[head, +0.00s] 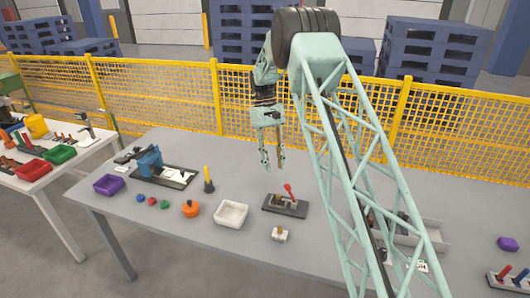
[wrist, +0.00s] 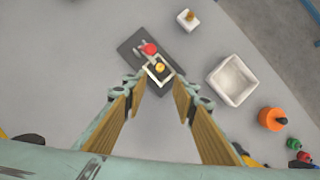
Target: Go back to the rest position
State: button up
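My gripper (head: 272,158) hangs above the grey table (head: 165,222), near its back edge and apart from everything on it. Its fingers are open and nothing is between them. In the wrist view my gripper (wrist: 158,112) points down, with its two wooden-looking fingers spread. Beyond the fingertips is a dark tray with a red-topped lever (wrist: 150,50) and a yellow-topped piece; the same tray (head: 298,211) stands on the table below my gripper in the head view.
A white bin (head: 231,214), an orange pot (head: 191,209), a purple bin (head: 108,185) and a small white block (head: 279,234) stand on the table. A blue device (head: 149,162) is at the left. A yellow mesh fence (head: 180,98) runs behind.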

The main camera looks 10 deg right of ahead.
jog(key=s+r+t, duration=0.1)
jog(key=s+r, duration=0.3)
jog(key=r, duration=0.5)
jog(key=s+r+t, duration=0.1)
jog(key=s+r, duration=0.4)
jog(key=r, duration=0.4)
jog(key=s+r+m+t, duration=0.1)
jog(key=s+r+t, duration=0.1)
jog(key=s+r, duration=1.25)
jog(key=s+r+t, duration=0.2)
jog(key=s+r, duration=0.1)
jog(key=s, duration=1.8)
jog(key=s+f+m+t, duration=0.1)
jog(key=s+f, duration=0.3)
jog(key=s, duration=1.2)
jog(key=shift+s+f+t+y+b, duration=0.2)
jog(key=shift+t+y+b, duration=0.2)
jog(key=shift+t, duration=0.3)
jog(key=shift+r, duration=0.1)
